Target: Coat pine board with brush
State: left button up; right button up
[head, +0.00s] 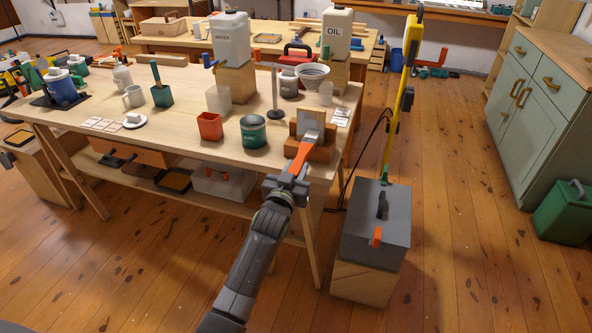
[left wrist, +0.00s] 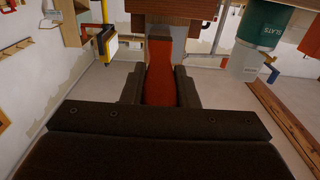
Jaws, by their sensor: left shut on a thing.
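My left gripper (head: 287,183) is shut on the orange handle of a brush (head: 299,163), just off the table's front right corner. The same gripper (left wrist: 159,84) shows in the left wrist view with the red-orange handle (left wrist: 159,62) between its fingers. The brush points up and away, and its head end overlaps the pine board (head: 307,118). I cannot tell whether the bristles touch it. The board stands tilted on a reddish-brown block stand (head: 320,153). A dark green tin (head: 253,131) stands left of the board. My right gripper is not in view.
A red-orange cup (head: 210,126), a dark upright post (head: 275,95) and a funnel (head: 312,75) stand nearby on the table (head: 180,125). A grey case (head: 376,225) on a wooden box and a yellow upright tool (head: 400,100) stand to the right. The floor in front is clear.

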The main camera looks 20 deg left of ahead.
pick_arm(q)
notch_tip(320, 180, up, 8)
jog(key=p, duration=0.6)
jog(key=shift+f+p, duration=0.25)
jog(key=shift+p, duration=0.15)
notch_tip(320, 180, down, 7)
jog(key=b, duration=0.7)
jog(key=shift+f, duration=0.2)
jog(key=shift+r, duration=0.1)
jog(key=shift+s+p, duration=0.1)
jog(key=shift+p, duration=0.2)
jog(key=s+p, duration=0.4)
jog(key=shift+s+a+p, duration=0.1)
jog(key=shift+s+p, duration=0.2)
jog(key=shift+p, duration=0.05)
